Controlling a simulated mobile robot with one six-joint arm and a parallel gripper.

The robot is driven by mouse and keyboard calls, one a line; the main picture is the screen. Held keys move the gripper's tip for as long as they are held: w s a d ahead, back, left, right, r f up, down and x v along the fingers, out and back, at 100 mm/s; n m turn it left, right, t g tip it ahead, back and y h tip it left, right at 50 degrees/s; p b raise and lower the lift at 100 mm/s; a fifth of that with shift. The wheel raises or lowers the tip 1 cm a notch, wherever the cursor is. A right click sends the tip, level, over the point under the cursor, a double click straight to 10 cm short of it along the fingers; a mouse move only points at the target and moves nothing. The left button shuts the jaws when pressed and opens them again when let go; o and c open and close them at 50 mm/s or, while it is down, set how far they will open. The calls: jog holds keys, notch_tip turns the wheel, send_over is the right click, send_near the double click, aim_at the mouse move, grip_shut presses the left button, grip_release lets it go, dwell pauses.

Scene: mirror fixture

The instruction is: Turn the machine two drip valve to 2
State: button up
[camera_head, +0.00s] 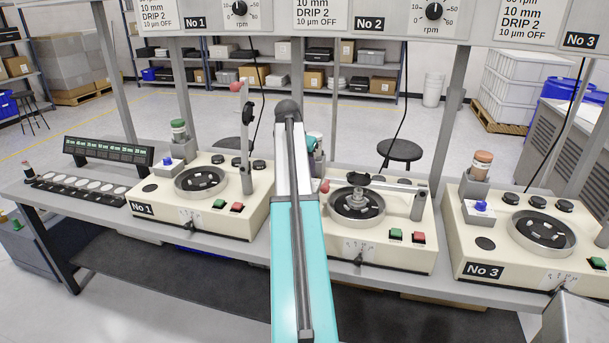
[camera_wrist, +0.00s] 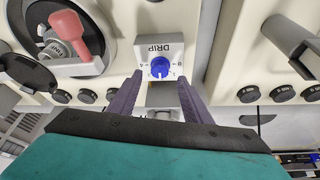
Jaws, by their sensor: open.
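The machine two drip valve (camera_wrist: 172,45) is a white block marked DRIP with a round blue knob (camera_wrist: 160,68) in the wrist view. The knob has a pale mark; I cannot read its setting for sure. My gripper (camera_wrist: 160,78) is open, with its two dark purple fingers apart on either side of the knob's lower part. I cannot tell whether they touch it or how far above it they are. In the head view my teal arm hides this valve; machine two (camera_head: 395,252) shows to the right of the arm.
Machine No 1 (camera_head: 255,205) stands left and machine No 3 (camera_head: 470,268) right, both close by. Machine two's red-ended lever (camera_wrist: 78,35) and grey dish lie left of the valve in the wrist view. A grey post arm (camera_wrist: 292,38) stands at its right.

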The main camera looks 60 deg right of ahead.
jog(key=b+v, duration=0.1)
jog(key=v, duration=0.8)
jog(key=shift+a+r, duration=0.15)
jog(key=shift+r, duration=0.05)
jog(key=shift+w, duration=0.1)
